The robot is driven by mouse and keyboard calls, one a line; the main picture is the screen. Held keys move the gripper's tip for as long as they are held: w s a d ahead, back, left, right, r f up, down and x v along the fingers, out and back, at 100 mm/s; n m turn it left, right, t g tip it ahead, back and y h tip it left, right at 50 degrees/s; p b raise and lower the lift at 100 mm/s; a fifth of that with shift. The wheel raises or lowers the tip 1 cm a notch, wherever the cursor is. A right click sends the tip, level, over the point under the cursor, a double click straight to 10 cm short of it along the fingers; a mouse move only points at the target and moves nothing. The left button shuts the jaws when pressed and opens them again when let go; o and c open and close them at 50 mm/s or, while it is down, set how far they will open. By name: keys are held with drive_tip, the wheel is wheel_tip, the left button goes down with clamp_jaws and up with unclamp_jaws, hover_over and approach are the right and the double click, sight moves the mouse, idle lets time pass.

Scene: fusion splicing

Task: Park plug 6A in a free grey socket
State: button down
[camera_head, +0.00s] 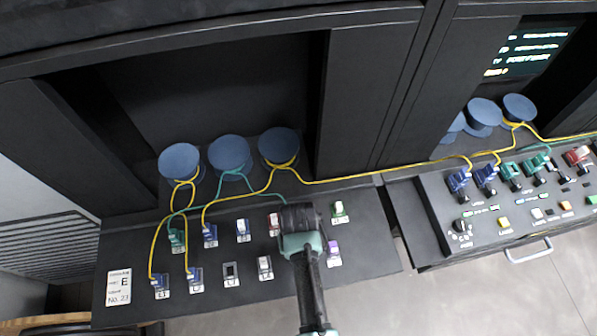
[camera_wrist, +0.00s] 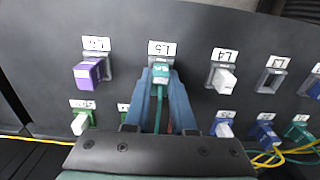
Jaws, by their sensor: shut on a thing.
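My gripper (camera_wrist: 160,78) is shut on a teal plug (camera_wrist: 160,70) at the socket labelled L5 (camera_wrist: 160,48) in the wrist view. A teal cable runs back from the plug between my fingers. No 6A marking is legible on it. I cannot tell whether the plug is fully seated. In the head view my gripper (camera_head: 302,240) covers the plug and its socket. An empty grey socket, L3 (camera_wrist: 271,80), is two places right of L5 in the wrist view; it also shows in the head view (camera_head: 230,271).
A purple plug (camera_wrist: 88,72) and a white plug (camera_wrist: 224,79) flank L5. Several other plugs fill the sloping panel (camera_head: 120,255). Yellow cables (camera_head: 330,181) and the teal cable run to blue spools (camera_head: 230,153) behind. A second console (camera_head: 480,215) stands right.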

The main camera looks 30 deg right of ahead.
drive_tip(key=c, duration=0.7)
unclamp_jaws()
wheel_tip(320, 180, up, 13)
drive_tip(key=shift+b, duration=0.75)
